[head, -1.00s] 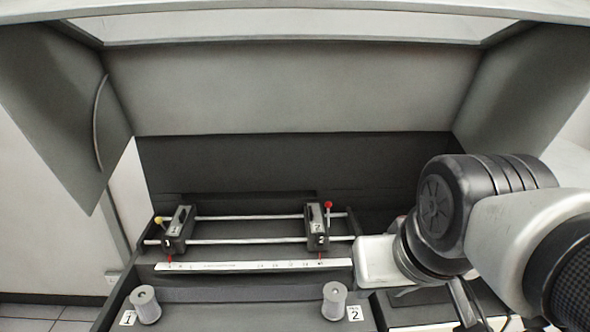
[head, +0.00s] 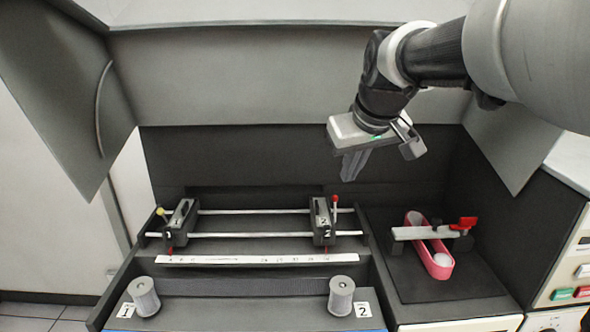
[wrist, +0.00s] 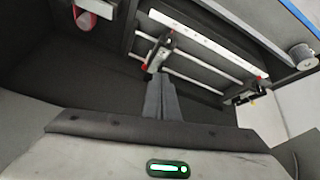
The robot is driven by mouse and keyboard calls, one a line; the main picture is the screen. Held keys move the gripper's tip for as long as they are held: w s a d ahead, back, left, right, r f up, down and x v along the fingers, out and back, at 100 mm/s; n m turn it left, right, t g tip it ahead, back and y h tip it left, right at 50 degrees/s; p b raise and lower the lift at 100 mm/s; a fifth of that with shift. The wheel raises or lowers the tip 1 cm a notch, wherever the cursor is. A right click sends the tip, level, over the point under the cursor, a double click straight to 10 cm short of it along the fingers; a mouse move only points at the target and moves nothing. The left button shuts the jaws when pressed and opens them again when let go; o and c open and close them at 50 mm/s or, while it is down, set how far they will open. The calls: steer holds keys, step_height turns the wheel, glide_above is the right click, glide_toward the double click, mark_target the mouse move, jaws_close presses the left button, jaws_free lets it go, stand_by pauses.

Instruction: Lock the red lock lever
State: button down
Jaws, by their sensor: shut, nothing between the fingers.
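A small lever with a red knob (head: 335,198) stands nearly upright on the dark sliding block marked 2 (head: 322,224), at the right end of two rails. The block also shows in the wrist view (wrist: 159,53). My gripper (head: 349,173) hangs above and behind this block, apart from the lever. Its fingers are shut and empty, and they also show in the wrist view (wrist: 160,92). A yellow-knobbed lever (head: 160,211) leans left on block 1 (head: 181,225).
A white ruler strip (head: 255,260) lies in front of the rails. Two grey spools (head: 144,296) (head: 341,296) stand nearer. At right, a clamp with a red handle (head: 463,223) and a pink loop (head: 441,269) sits on a dark tray. A tall dark panel stands behind.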

steer(key=n+y+b, duration=0.1)
steer(key=n+b, duration=0.1)
steer(key=b, duration=0.1)
glide_above(335, 209)
steer(key=a, duration=0.1)
step_height(335, 209, down, 7)
steer(key=shift+t, duration=0.3)
steer(key=shift+w+f, duration=0.1)
steer(key=shift+f, duration=0.1)
steer(key=x, duration=1)
steer(key=s, duration=0.1)
steer(key=s+d, duration=0.1)
steer(key=s, duration=0.1)
steer(key=shift+d+f, duration=0.25)
steer(key=shift+s+d+f, duration=0.15)
steer(key=shift+s, duration=0.2)
steer(key=shift+s+f+b, duration=0.1)
steer(key=shift+f+b, duration=0.1)
steer(key=shift+b, duration=0.7)
steer(key=shift+s+r, duration=0.15)
steer(key=shift+r, duration=0.05)
steer(key=shift+t+b, duration=0.3)
steer(key=shift+b, duration=0.25)
